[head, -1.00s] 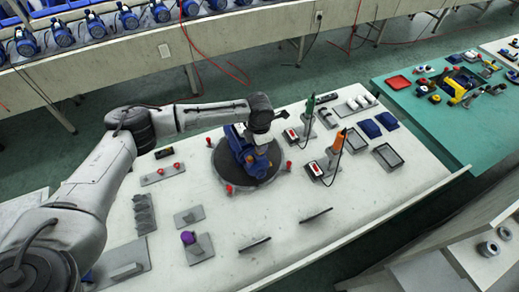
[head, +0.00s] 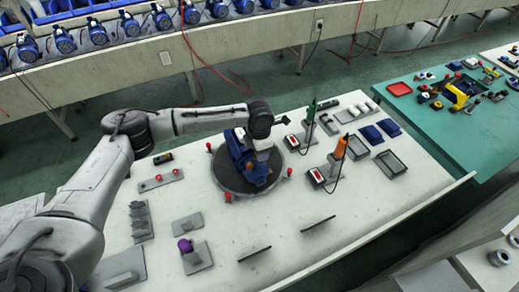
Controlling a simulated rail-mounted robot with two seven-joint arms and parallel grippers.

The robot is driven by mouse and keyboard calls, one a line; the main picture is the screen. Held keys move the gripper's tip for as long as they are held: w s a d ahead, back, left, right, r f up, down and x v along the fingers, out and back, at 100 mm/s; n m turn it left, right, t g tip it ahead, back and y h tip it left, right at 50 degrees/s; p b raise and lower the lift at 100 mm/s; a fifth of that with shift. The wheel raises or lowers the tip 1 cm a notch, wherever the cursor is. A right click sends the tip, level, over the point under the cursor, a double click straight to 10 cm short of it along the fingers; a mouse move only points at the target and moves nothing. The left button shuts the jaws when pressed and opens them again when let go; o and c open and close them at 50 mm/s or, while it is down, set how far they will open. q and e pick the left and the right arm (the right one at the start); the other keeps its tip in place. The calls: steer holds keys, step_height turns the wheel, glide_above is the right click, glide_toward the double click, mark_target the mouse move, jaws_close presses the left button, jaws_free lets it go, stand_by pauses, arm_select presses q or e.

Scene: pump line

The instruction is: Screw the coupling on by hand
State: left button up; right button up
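A blue pump (head: 240,160) stands on a dark round turntable (head: 224,183) in the middle of the white bench. I cannot make out a coupling for certain. A purple round piece (head: 185,245) sits on a grey plate at the front left of the bench. My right gripper is not in view.
Red knobs ring the turntable. A green tool (head: 311,111) and an orange tool (head: 340,148) stand upright to the right. Grey trays (head: 391,163) and blue bins (head: 371,134) lie beyond. Thin dark plates (head: 318,224) stand at the front. The bench's front right is clear.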

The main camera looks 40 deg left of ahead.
arm_select(q)
steer(key=shift+r+n+p, duration=0.2)
steer(key=shift+n+p, duration=0.8)
steer(key=shift+p, duration=0.6)
steer(key=shift+f+n+p, duration=0.1)
steer(key=shift+n+p, duration=0.4)
steer(key=shift+f, duration=0.1)
steer(key=shift+r+n+p, duration=0.2)
steer(key=shift+n+p, duration=0.7)
steer(key=shift+p, duration=0.25)
steer(key=shift+n+p, duration=0.6)
steer(key=shift+n, duration=0.1)
steer(key=shift+f+n, duration=0.25)
steer(key=shift+n, duration=0.05)
